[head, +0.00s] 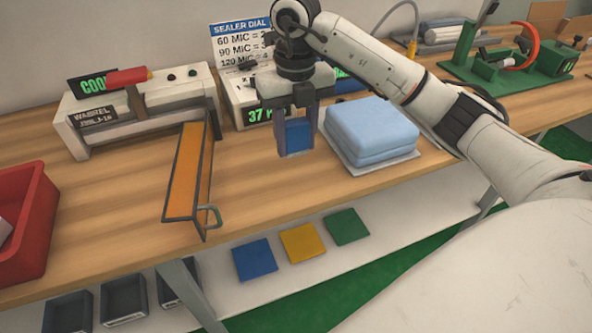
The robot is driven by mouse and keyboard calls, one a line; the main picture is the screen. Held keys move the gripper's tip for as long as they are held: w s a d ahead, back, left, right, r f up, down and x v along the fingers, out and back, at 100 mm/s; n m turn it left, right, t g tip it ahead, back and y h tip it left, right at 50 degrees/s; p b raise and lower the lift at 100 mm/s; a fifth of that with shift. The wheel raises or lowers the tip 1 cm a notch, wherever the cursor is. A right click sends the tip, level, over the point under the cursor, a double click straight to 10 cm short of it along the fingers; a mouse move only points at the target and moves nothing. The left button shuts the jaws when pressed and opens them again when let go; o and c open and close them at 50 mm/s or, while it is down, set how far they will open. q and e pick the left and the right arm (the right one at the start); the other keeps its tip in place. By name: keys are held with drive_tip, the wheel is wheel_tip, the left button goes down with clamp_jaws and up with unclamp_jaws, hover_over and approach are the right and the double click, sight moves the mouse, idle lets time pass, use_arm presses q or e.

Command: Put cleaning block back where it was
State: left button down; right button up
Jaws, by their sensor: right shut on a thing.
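A small blue block (297,133), which appears to be the cleaning block, is between the fingers of my right gripper (296,148). The right gripper is shut on it and points down in front of a white device with a green display (258,115). The fingers hide part of the block. The gap between the block and the table is hard to judge. My left gripper is not in view.
A light blue folded pad (370,130) lies on a white board to the right of the gripper. An orange-lined tray with a handle (186,175) stands left. A sealer (140,105) is at back left, a red bin (25,225) at far left. Coloured squares lie on the lower shelf (325,275).

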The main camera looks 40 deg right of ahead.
sight(296, 121)
drive_tip(key=shift+f, duration=3.4)
drive_tip(key=shift+f, duration=0.1)
drive_tip(key=shift+f, duration=0.15)
drive_tip(key=o, duration=1)
wheel_tip(296, 121, up, 12)
drive_tip(key=shift+r+p, duration=0.25)
drive_tip(key=shift+p, duration=0.25)
